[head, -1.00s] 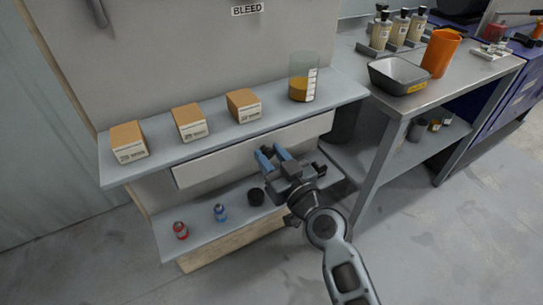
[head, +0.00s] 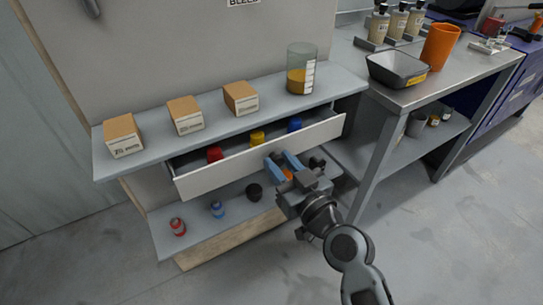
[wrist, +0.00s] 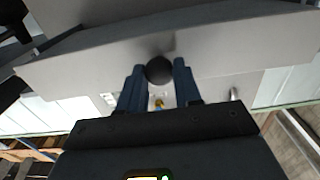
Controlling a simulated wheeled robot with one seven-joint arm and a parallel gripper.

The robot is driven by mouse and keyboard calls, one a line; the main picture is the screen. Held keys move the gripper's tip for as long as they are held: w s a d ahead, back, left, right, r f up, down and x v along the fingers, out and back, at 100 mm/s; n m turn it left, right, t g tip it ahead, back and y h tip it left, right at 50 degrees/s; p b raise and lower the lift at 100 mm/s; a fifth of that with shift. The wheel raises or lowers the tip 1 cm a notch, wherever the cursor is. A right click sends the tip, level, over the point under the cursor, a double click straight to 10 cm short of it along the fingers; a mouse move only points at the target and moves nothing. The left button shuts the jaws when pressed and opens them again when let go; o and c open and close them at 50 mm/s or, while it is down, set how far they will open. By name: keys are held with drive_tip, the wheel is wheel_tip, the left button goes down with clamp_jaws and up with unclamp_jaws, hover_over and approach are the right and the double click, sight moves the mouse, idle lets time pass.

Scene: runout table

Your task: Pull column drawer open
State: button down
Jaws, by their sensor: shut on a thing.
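The column drawer (head: 225,172) is a long white-fronted drawer under the grey shelf, and it stands partly open. Inside it are a red item (head: 215,154), a yellow item (head: 257,138) and a blue item (head: 294,125). My gripper (head: 281,160) is at the right half of the drawer front, its blue fingers pointing at it. In the wrist view the fingers are on either side of a round dark knob (wrist: 159,70) on the drawer front (wrist: 90,68), shut on it.
Three boxes (head: 186,115) and a beaker (head: 300,70) with amber contents stand on the shelf above. A lower shelf (head: 190,241) holds small red, blue and black items. A metal table (head: 432,92) with a tray and orange cup stands at right. Floor in front is clear.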

drive_tip(key=b+v, duration=0.2)
drive_tip(key=v, duration=0.4)
drive_tip(key=shift+d, duration=0.1)
drive_tip(key=c, duration=0.8)
unclamp_jaws()
drive_tip(key=shift+b+v, duration=1.05)
drive_tip(key=shift+v, duration=2.85)
